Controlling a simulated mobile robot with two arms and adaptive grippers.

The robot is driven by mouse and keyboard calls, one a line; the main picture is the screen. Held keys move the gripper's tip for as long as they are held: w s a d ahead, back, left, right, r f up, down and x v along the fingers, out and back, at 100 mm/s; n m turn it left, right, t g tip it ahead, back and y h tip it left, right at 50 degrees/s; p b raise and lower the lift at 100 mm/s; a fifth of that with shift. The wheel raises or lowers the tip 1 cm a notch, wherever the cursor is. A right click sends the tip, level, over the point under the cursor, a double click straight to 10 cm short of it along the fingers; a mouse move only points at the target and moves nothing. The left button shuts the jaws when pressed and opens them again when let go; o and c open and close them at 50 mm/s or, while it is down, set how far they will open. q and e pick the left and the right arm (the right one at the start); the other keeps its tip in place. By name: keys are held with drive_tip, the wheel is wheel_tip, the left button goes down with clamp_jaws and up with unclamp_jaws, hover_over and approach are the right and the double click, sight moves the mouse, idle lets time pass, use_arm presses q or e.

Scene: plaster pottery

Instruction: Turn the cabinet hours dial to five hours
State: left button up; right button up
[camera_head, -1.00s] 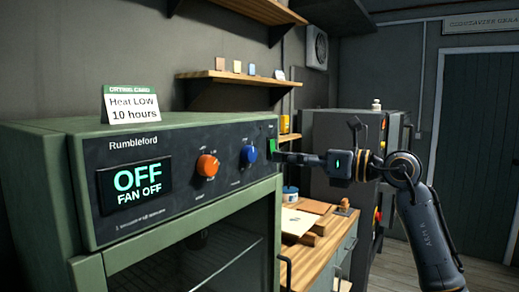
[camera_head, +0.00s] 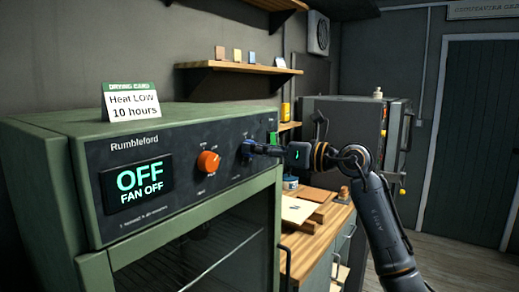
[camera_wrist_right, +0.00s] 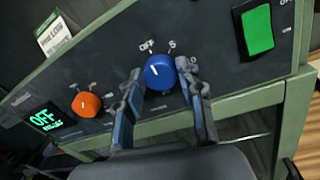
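The blue dial (camera_head: 246,151) is on the front panel of the green cabinet (camera_head: 200,125). In the right wrist view the blue dial (camera_wrist_right: 159,73) has a white mark pointing up-left towards OFF; a label like 5 is at its upper right. My right gripper (camera_head: 256,149) is at the dial. In the wrist view its two fingers (camera_wrist_right: 163,78) are apart, one on each side of the dial; I cannot tell whether they touch it. The cabinet display (camera_head: 140,187) reads OFF and FAN OFF. My left gripper is not in view.
An orange dial (camera_head: 208,162) is left of the blue one, and a green switch (camera_wrist_right: 257,30) is to its right. A card (camera_head: 131,101) reading Heat LOW 10 hours stands on the cabinet. A wooden worktop (camera_head: 300,240) is on the right.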

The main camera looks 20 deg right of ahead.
drive_tip(key=c, duration=0.4)
drive_tip(key=shift+d+f+m+t+p, duration=0.1)
drive_tip(key=shift+m+t+p, duration=0.15)
drive_tip(key=shift+m+p, duration=2)
drive_tip(key=shift+f+m+t+p, duration=0.1)
drive_tip(key=shift+m+t+p, duration=0.15)
drive_tip(key=shift+m+p, duration=2)
drive_tip(key=shift+m+b, duration=0.85)
drive_tip(key=shift+m, duration=0.15)
drive_tip(key=o, duration=1.2)
